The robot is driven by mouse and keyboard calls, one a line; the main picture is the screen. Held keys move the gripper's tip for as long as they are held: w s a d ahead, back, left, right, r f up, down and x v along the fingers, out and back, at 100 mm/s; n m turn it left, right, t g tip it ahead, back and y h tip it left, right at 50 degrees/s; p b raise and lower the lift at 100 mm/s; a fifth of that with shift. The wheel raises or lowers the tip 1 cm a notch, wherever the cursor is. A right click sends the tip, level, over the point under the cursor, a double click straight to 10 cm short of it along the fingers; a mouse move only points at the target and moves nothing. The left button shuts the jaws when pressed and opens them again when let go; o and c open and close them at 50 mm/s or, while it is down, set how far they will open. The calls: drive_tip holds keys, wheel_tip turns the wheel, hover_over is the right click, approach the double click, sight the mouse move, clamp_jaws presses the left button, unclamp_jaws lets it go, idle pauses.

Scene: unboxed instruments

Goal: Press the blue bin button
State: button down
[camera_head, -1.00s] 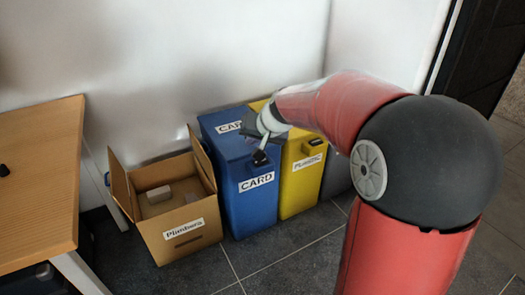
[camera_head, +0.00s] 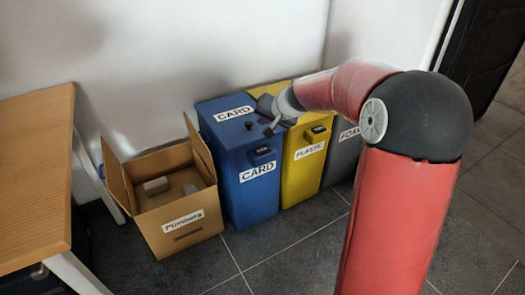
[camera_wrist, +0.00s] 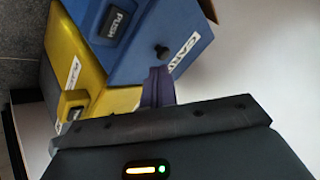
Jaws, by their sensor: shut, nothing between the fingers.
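The blue bin (camera_head: 250,205) with CARD labels stands between the cardboard box and the yellow bin. Its black button (camera_head: 262,151) is high on the front face. In the wrist view the button reads PUSH (camera_wrist: 115,21) and lies beyond my fingers, to the upper left. A small black knob (camera_head: 249,125) sits on the blue lid; it also shows in the wrist view (camera_wrist: 162,51). My gripper (camera_head: 268,132) is shut and empty, and appears above the right edge of the blue lid. Its closed fingers (camera_wrist: 157,86) look apart from the button.
The yellow bin (camera_head: 297,180) with a PLASTIC label and a dark grey bin (camera_head: 345,162) stand to the right. An open cardboard box (camera_head: 182,228) with small blocks is to the left. A wooden table (camera_head: 30,170) is at far left. The floor in front is clear.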

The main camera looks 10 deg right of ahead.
sight(262, 151)
wheel_tip(262, 151, down, 8)
drive_tip(key=b, duration=0.6)
drive_tip(key=shift+f, duration=0.15)
idle(1.6)
drive_tip(key=shift+f, duration=0.35)
